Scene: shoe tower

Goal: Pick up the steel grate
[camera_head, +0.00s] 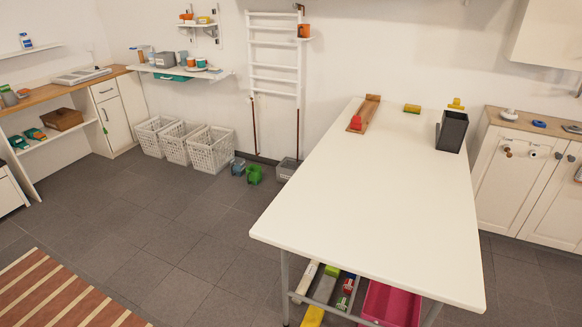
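A flat grey-white slatted object (82,76) lies on the wooden counter (120,71) at the far left. It may be the steel grate, but it is too small to tell for sure. Nothing else in view clearly looks like a steel grate. Neither of my grippers is in view.
A long white table (370,190) fills the right middle, with a dark bin (452,131) and a wooden tray (366,112) at its far end. White baskets (210,149) stand along the back wall. The grey tiled floor (190,215) is open between a striped rug (62,292) and the table.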

